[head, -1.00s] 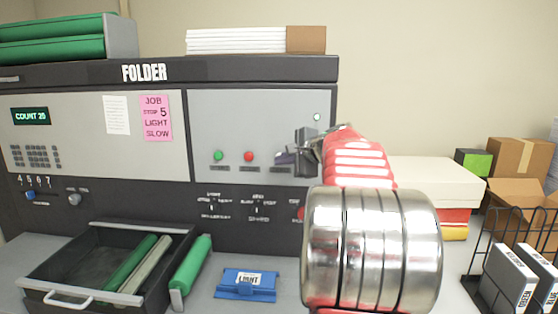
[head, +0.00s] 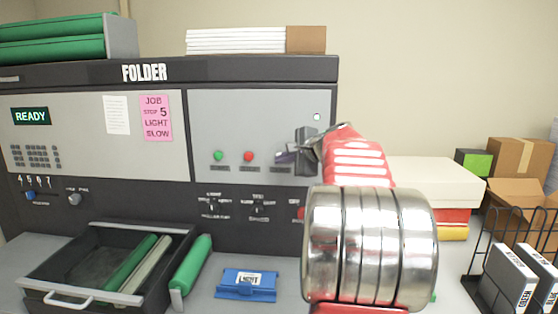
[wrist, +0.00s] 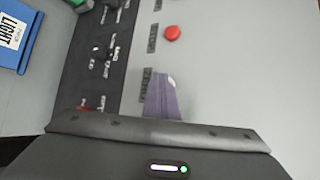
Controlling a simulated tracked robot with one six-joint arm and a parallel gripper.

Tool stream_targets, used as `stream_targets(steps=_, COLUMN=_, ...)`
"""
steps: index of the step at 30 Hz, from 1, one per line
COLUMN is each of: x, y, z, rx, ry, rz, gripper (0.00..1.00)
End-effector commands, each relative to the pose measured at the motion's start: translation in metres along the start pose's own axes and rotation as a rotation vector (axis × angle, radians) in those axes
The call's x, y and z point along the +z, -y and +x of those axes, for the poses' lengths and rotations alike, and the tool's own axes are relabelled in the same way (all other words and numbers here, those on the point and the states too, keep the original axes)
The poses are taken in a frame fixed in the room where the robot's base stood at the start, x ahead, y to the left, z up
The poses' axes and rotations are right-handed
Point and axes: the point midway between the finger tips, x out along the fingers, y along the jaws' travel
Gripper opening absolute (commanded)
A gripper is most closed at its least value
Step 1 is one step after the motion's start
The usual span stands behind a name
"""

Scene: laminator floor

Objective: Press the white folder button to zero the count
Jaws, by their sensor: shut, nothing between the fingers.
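The folder (head: 325,75) is a dark machine with grey panels. Its display (head: 31,116) at the left reads READY. A green button (head: 218,156) and a red button (head: 248,156) sit in a row on the right panel. My gripper (head: 285,157) is shut and empty at the right end of this row. In the wrist view its purple fingertips (wrist: 162,92) cover most of the white button (wrist: 171,82), beside its label. Only a white edge shows past the tips. I cannot tell whether they touch it. The head view hides the white button.
An open drawer (head: 60,296) with rollers stands at the front left. A green roller (head: 191,265) and a blue case (head: 247,284) lie beside it. A wire rack (head: 478,290) with black-and-white boxes is at the right. Cartons (head: 520,155) stand behind.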

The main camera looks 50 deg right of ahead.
Motion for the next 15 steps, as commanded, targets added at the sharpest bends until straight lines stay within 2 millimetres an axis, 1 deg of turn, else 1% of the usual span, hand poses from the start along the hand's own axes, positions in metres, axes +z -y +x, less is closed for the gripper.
stream_targets(steps=8, x=0.0005, y=-0.0005, z=-0.0011, rx=-0.001, ry=-0.001, rz=0.000, gripper=0.00)
stream_targets(steps=15, x=0.0053, y=-0.0050, z=-0.0081, rx=-0.001, ry=-0.001, rz=0.000, gripper=0.00)
